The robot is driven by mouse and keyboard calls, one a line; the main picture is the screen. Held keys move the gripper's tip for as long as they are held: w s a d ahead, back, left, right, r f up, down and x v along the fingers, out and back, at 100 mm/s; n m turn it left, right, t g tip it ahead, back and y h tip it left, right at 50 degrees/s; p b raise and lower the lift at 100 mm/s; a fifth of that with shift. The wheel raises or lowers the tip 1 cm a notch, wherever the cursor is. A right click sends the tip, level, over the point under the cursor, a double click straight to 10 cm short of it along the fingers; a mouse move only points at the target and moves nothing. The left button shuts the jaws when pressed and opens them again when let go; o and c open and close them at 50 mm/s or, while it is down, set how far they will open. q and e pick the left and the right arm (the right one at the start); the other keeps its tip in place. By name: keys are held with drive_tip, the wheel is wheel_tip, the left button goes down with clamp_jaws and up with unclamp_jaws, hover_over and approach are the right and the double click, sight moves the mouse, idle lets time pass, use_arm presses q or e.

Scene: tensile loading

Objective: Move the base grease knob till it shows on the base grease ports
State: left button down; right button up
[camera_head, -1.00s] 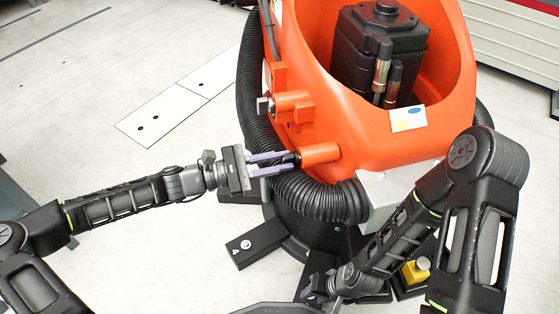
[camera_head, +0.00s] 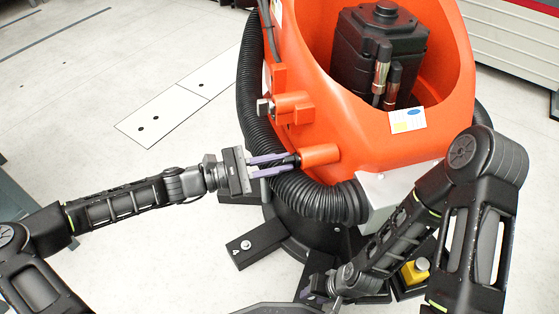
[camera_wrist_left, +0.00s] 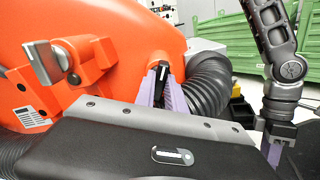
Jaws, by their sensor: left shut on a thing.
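The base grease knob (camera_head: 293,160) is a small black knob at the end of an orange cylindrical port (camera_head: 320,154) on the side of the orange robot base. In the left wrist view the knob (camera_wrist_left: 162,77) shows a white mark on its end. My left gripper (camera_head: 288,162) has its purple fingers shut on the knob from the left. Another orange port block (camera_head: 293,107) with a metal-grey knob sits above; it is also at upper left in the wrist view (camera_wrist_left: 48,62). My right gripper (camera_head: 316,292) is low, away from the ports, its fingers partly hidden.
A thick black corrugated hose (camera_head: 315,196) runs just below the port and close to my left fingers. Black base feet (camera_head: 258,244) stand on the pale floor. The floor at left is clear.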

use_arm(q)
drive_tip(key=shift+r+m+p, duration=0.1)
drive_tip(key=shift+m+p, duration=0.45)
drive_tip(key=shift+m, duration=0.45)
drive_tip(key=m+p, duration=0.1)
drive_tip(key=m, duration=0.1)
drive_tip(key=shift+m, duration=0.3)
drive_tip(key=m, duration=0.4)
drive_tip(key=shift+s+f+m, duration=0.1)
drive_tip(key=shift+f+m, duration=0.1)
drive_tip(key=shift+m, duration=0.1)
drive_tip(key=c, duration=1.4)
unclamp_jaws()
